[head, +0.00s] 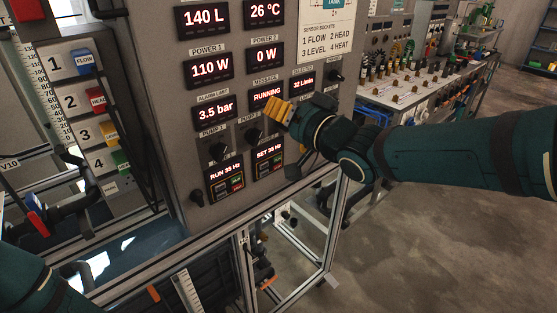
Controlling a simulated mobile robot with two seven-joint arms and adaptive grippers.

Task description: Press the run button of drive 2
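Two small drive units sit low on the grey control panel (175,110). The left drive (226,178) reads "RUN 35 Hz" and the right drive (269,157) reads "SET 35 Hz". Each has small coloured buttons under its display, too small to read; by its place on the right, the "SET" unit looks like drive 2. My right gripper (276,113) has yellow fingertips that look closed together, with nothing seen between them. It is in front of the panel, above the right drive, partly covering the area by the "RUNNING" display. My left gripper is out of view.
Other displays (209,68) and dark knobs (218,151) surround the drives. Numbered coloured plugs (82,62) hang at the left. A metal frame (245,262) stands below the panel. A bench with equipment (420,75) is behind; the floor (430,245) at right is clear.

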